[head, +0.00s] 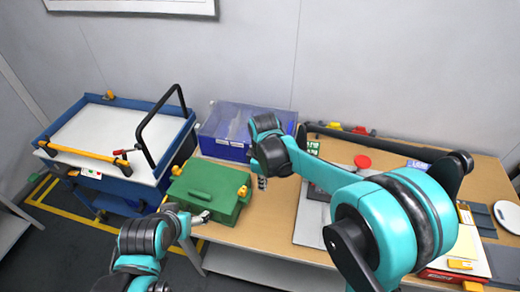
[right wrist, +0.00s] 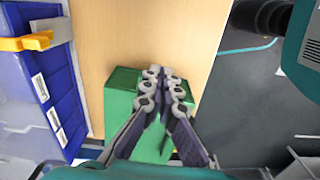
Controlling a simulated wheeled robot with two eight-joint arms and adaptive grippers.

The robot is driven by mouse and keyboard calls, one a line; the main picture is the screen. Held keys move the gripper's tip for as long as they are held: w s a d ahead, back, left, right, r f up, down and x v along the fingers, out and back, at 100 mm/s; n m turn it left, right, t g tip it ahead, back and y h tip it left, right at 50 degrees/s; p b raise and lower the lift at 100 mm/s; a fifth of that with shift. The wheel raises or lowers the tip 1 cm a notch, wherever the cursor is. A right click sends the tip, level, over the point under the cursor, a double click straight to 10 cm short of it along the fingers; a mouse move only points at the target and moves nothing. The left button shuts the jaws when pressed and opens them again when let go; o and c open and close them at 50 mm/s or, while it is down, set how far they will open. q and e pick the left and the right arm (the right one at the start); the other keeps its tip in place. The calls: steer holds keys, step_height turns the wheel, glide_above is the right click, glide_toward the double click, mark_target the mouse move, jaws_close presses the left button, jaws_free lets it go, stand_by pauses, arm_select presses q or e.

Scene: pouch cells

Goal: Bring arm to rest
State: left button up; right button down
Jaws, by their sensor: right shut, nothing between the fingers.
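My right arm reaches in from the right in the head view and bends down over the table. Its gripper (head: 262,183) shows just right of the green box (head: 205,190). In the right wrist view the fingers of the right gripper (right wrist: 163,85) are together and empty, in front of the green box (right wrist: 120,110). My left gripper (head: 203,217) is low at the front edge of the green box. Its fingers are small and partly hidden, so I cannot tell whether they are open, or whether they touch the box.
A blue bin (head: 225,145) stands behind the green box on the wooden table (head: 258,222). A blue cart (head: 115,135) with a black handle stands at the left. My right arm covers much of the table's right side, where a red disc (head: 362,161) and a white round plate (head: 508,215) lie.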

steer(key=shift+d, duration=0.1)
steer(key=s+d+r+m+t+b, duration=0.3)
steer(key=s+d+m+t, duration=0.4)
steer(key=s+d+m, duration=0.6)
steer(key=shift+s+d+r+m+b, duration=0.4)
steer(key=shift+s+d+r, duration=0.15)
steer(key=shift+s+d, duration=0.45)
steer(key=shift+s+a, duration=0.15)
